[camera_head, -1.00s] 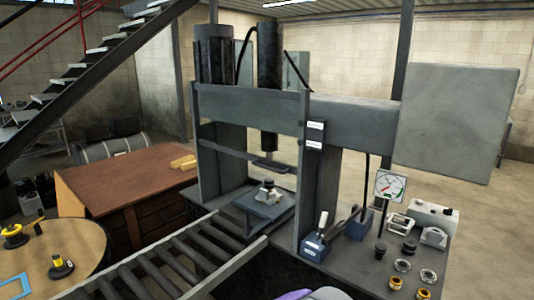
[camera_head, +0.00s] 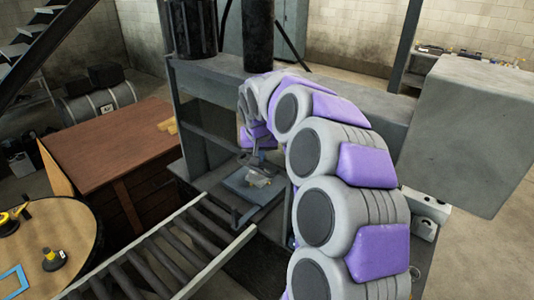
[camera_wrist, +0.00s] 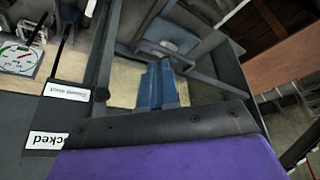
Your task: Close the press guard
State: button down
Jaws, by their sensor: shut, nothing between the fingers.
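The press (camera_head: 190,105) is a grey frame with a dark cylinder above it. A grey crossbar (camera_head: 210,139) spans its front opening and looks like the guard's edge; I cannot tell its exact position. My gripper (camera_head: 259,160) is at the front of the opening, above the blue press table (camera_head: 240,182). In the wrist view my gripper's fingers (camera_wrist: 160,70) are shut and empty. A dark bar (camera_wrist: 104,60) runs left of them, apart from the fingertips. Labels (camera_wrist: 68,90) show at the left, one partly reading "ocked". My arm hides the press's right post in the head view.
A roller conveyor (camera_head: 190,240) runs up to the press front. A brown desk (camera_head: 110,145) and a round table (camera_head: 60,220) stand left. A large grey box (camera_head: 470,130) stands right. A pressure gauge (camera_wrist: 22,56) shows in the wrist view.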

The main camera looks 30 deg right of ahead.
jog(key=w+d+m+p, duration=0.1)
jog(key=w+d, duration=0.1)
jog(key=d, duration=0.6)
send_over(271, 175)
jog(key=shift+h, duration=0.4)
jog(key=f, duration=0.4)
jog(key=a+f, duration=0.1)
jog(key=f, duration=0.1)
jog(key=shift+w+f+p, duration=0.1)
jog(key=shift+w+p, duration=0.15)
jog(key=shift+p, duration=0.05)
jog(key=f, duration=0.1)
jog(key=d+f, duration=0.1)
jog(key=f, duration=0.1)
jog(key=d+f, duration=0.1)
jog(key=shift+s+f, duration=0.2)
jog(key=shift+s, duration=0.05)
jog(key=shift+a+f, duration=0.15)
jog(key=shift+f, duration=0.25)
jog(key=shift+s+a+r, duration=0.1)
jog(key=shift+a, duration=0.35)
jog(key=shift+d+f, duration=0.1)
jog(key=shift+f, duration=0.25)
notch_tip(271, 175, down, 30)
jog(key=b, duration=1.5)
jog(key=shift+s, duration=0.2)
